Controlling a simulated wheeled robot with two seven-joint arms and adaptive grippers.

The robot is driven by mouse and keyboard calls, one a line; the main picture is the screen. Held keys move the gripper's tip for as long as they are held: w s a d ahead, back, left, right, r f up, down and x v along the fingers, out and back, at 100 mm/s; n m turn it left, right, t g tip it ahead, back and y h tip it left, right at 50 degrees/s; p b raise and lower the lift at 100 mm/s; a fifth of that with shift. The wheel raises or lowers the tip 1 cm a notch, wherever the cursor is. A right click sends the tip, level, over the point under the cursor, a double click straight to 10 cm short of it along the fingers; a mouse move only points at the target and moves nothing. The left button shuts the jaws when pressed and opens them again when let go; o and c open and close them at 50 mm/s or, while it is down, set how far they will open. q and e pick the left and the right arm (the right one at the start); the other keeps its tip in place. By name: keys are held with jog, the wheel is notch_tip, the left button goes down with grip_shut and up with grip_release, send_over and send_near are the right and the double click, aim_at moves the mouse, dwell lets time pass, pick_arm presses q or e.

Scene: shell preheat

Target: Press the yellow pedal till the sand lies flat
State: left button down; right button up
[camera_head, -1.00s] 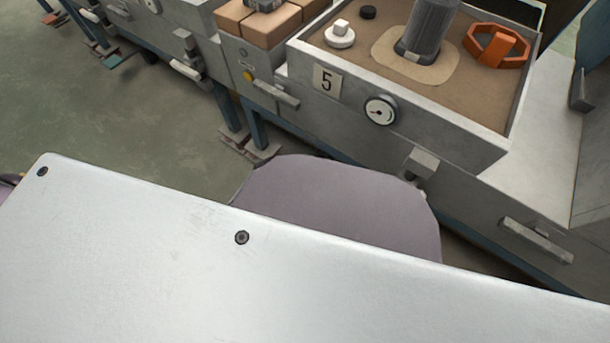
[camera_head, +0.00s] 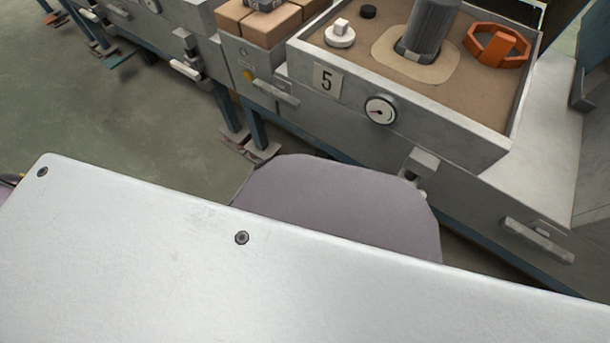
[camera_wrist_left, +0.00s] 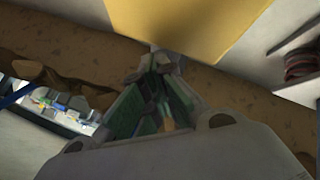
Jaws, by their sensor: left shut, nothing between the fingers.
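A broad flat yellow surface (camera_wrist_left: 185,22), which looks like the yellow pedal, fills the top middle of the left wrist view. My left gripper (camera_wrist_left: 167,62) is shut and empty, with its fingertips at the lower edge of the yellow surface. I cannot tell whether they touch it. Brown sand (camera_head: 443,92) lies in an open grey box (camera_head: 400,124) at the upper right of the head view. A lighter patch surrounds a dark ribbed cylinder (camera_head: 430,28) standing in it. The pedal and both grippers are out of the head view.
The box has a round gauge (camera_head: 380,111) and a number 5 plate (camera_head: 327,79). An orange ring handle (camera_head: 497,45) and a white knob (camera_head: 340,35) sit on the sand. Brown blocks (camera_head: 270,26) stand to the left. Green floor (camera_head: 120,120) is open at left.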

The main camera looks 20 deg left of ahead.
pick_arm(q)
jog(key=shift+s+f+b, duration=0.1)
jog(key=shift+f+b, duration=0.2)
jog(key=shift+f, duration=0.65)
dwell(1.5)
jog(key=shift+s+f, duration=0.15)
jog(key=shift+f, duration=0.95)
dwell(1.8)
jog(key=shift+r, duration=0.15)
jog(key=shift+w+r+p, duration=0.2)
jog(key=shift+r+p, duration=0.3)
jog(key=shift+w+r+p, duration=0.15)
jog(key=shift+r+p, duration=1.9)
jog(key=shift+r, duration=0.25)
